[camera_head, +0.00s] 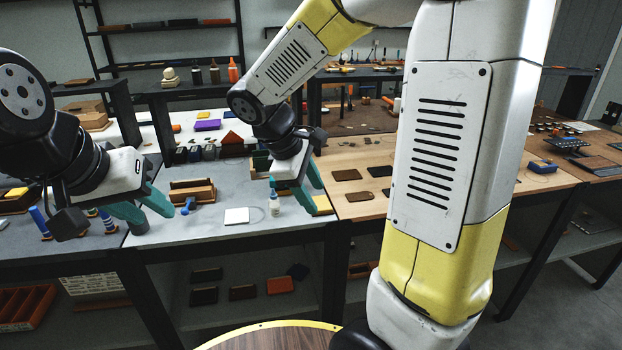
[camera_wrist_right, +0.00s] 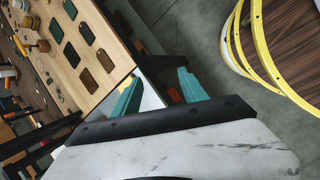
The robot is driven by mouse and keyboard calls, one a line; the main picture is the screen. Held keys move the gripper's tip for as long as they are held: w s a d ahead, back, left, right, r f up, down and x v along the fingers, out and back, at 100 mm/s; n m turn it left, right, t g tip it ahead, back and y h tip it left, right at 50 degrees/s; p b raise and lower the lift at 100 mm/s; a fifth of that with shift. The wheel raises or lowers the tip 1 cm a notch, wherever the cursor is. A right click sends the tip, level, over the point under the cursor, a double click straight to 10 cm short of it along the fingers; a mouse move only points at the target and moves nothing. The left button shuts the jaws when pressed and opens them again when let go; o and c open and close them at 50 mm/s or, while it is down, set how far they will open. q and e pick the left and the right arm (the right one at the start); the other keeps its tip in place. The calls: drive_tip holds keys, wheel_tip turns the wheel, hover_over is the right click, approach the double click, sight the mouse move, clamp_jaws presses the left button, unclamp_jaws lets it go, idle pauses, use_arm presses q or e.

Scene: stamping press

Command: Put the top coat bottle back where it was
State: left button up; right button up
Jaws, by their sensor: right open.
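A small white bottle with a dark tip (camera_head: 274,204) stands upright on the grey table top in the head view. I cannot read a label, so I cannot tell whether it is the top coat bottle. My right gripper (camera_head: 311,199) is open just right of and above this bottle, apart from it as far as I can see. In the right wrist view its teal fingers (camera_wrist_right: 160,88) are spread, with nothing seen between them. My left gripper (camera_head: 152,212) hangs near the left table edge, its teal fingers apart and seemingly empty.
A white square pad (camera_head: 236,216), a wooden box (camera_head: 192,190) and a yellow block (camera_head: 322,205) lie around the bottle. Small blue-capped bottles (camera_head: 107,221) stand at the left. The wooden table (camera_head: 400,160) on the right holds dark plates (camera_head: 346,175).

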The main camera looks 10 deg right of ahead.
drive_tip(key=s+r+m+t+y, duration=0.4)
drive_tip(key=s+r+m+y, duration=0.3)
drive_tip(key=s+m, duration=0.4)
drive_tip(key=shift+s+r+t, duration=0.15)
drive_tip(key=shift+r+t, duration=0.15)
drive_tip(key=shift+r, duration=0.35)
